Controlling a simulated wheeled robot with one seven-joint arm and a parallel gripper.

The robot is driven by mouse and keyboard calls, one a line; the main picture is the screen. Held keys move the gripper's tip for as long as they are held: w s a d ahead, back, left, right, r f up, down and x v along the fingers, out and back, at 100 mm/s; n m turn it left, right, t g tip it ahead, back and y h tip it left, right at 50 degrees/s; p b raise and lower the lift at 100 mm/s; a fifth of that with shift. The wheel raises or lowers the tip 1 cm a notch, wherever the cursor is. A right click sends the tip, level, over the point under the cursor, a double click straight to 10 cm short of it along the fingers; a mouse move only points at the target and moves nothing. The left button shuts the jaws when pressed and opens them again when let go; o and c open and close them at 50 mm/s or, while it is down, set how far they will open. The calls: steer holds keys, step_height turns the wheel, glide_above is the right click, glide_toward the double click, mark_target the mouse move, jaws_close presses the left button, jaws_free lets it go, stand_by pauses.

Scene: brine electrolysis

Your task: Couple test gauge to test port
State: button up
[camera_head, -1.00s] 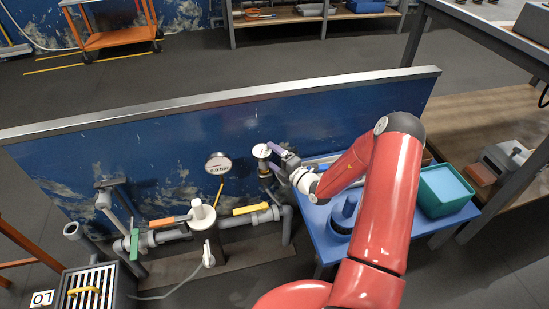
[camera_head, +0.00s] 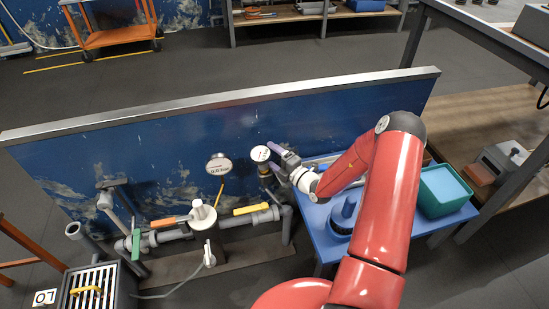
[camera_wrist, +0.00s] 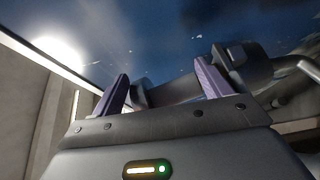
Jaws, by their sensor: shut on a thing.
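The test gauge (camera_head: 260,154) has a round white dial and stands near the blue panel in the head view. My gripper (camera_head: 275,153) has purple fingers and is shut on the gauge, reaching it from the right. In the wrist view a dark grey body (camera_wrist: 170,92) lies between the purple fingers. A dark fitting with a brassy part (camera_head: 265,171) is just below the dial, above the right end of the grey pipework. It looks like the test port, but I cannot tell whether the gauge is seated on it or apart.
Grey pipework (camera_head: 235,221) with an orange handle (camera_head: 167,221) and a yellow handle (camera_head: 251,208) runs along the panel (camera_head: 120,175). Another white round plate (camera_head: 219,165) stands left of the gauge. A blue table (camera_head: 312,222) with a teal bin (camera_head: 444,187) is at right.

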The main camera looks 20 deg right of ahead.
steer(key=shift+w+d+r+m+p, duration=0.2)
steer(key=shift+w+r+m+p, duration=0.1)
steer(key=shift+r+p, duration=0.1)
steer(key=shift+w+d+f+m+p, duration=0.15)
steer(key=shift+w+d+m+p, duration=0.2)
steer(key=shift+m, duration=0.45)
steer(key=shift+f, duration=0.65)
steer(key=shift+s+f, duration=0.25)
stand_by(0.8)
steer(key=shift+w+a+r, duration=0.1)
steer(key=shift+r, duration=0.15)
stand_by(1.3)
steer(key=shift+f, duration=0.15)
